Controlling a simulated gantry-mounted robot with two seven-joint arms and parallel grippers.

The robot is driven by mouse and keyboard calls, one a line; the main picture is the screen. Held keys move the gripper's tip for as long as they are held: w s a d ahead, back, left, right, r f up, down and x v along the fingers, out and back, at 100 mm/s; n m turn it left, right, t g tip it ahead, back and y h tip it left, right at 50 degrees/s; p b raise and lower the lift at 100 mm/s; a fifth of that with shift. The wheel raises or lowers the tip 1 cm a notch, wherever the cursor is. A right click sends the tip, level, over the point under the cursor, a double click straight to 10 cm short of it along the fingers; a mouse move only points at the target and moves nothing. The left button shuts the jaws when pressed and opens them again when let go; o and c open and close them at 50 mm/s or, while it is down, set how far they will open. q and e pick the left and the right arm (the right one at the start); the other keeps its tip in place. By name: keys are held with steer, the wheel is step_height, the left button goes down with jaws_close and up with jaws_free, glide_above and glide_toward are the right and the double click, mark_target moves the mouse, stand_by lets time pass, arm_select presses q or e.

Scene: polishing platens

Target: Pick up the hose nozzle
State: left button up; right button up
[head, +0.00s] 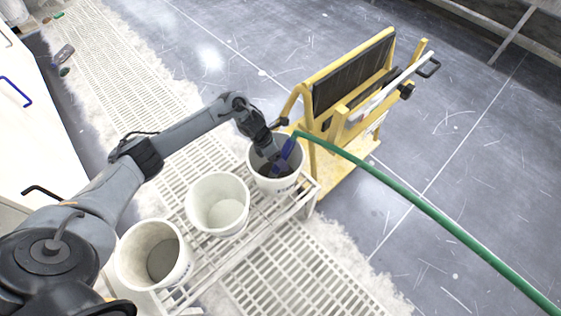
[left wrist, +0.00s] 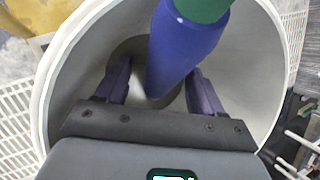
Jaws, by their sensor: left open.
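The hose nozzle (head: 286,152) is blue, on the end of a green hose (head: 420,200). It leans down into the farthest of three white buckets (head: 258,183). In the left wrist view the nozzle (left wrist: 180,50) slants down into the bucket (left wrist: 255,75). My left gripper (head: 275,168) is inside that bucket. In the left wrist view its two fingers (left wrist: 160,90) are apart, one on each side of the nozzle's lower part. I cannot tell whether either finger touches it. The nozzle's tip is partly hidden. My right gripper is not in view.
Two more white buckets, the middle one (head: 196,208) and the near one (head: 127,262), stand on a white slatted rack (head: 240,246). A yellow cart (head: 304,108) stands close behind the far bucket. The hose runs off to the lower right over open grey floor (head: 470,130).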

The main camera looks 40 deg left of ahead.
arm_select(q)
steer(key=c, duration=1.2)
steer(key=shift+r+p, duration=0.5)
steer(key=shift+p, duration=0.1)
step_height(320, 180, up, 10)
steer(key=p, duration=0.5)
steer(key=shift+r, duration=0.15)
steer(key=shift+c, duration=0.2)
step_height(320, 180, up, 13)
steer(key=p, duration=1.3)
